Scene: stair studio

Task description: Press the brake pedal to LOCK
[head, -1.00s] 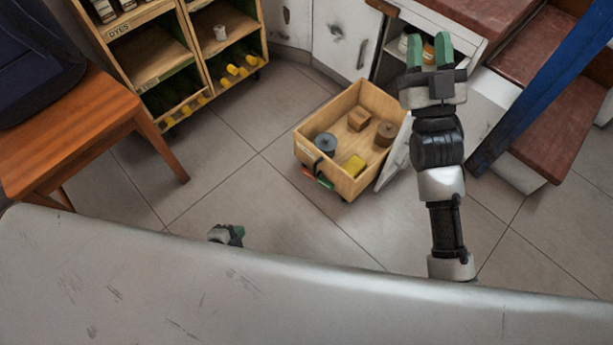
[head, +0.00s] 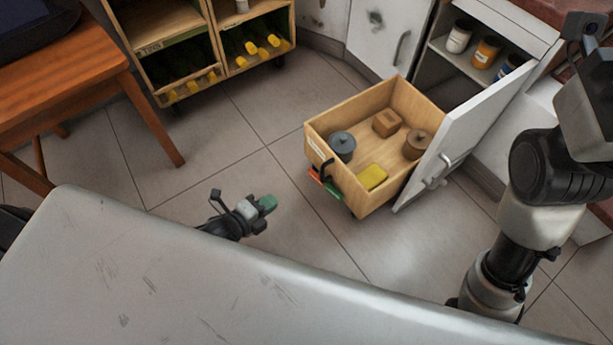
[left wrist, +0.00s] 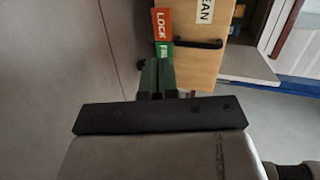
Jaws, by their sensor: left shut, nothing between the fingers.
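The brake pedal is on the low front of a wooden wheeled box (head: 335,185). Its red part (head: 315,175) and green part (head: 333,191) show in the head view. In the left wrist view the red part reads LOCK (left wrist: 162,25), and the green part (left wrist: 165,55), its lettering partly hidden, lies just beyond my fingertips. My left gripper (head: 268,204) is shut and empty, low over the floor to the left of the box, apart from the pedal in the head view. My right arm stands at the right edge; its fingers are out of view.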

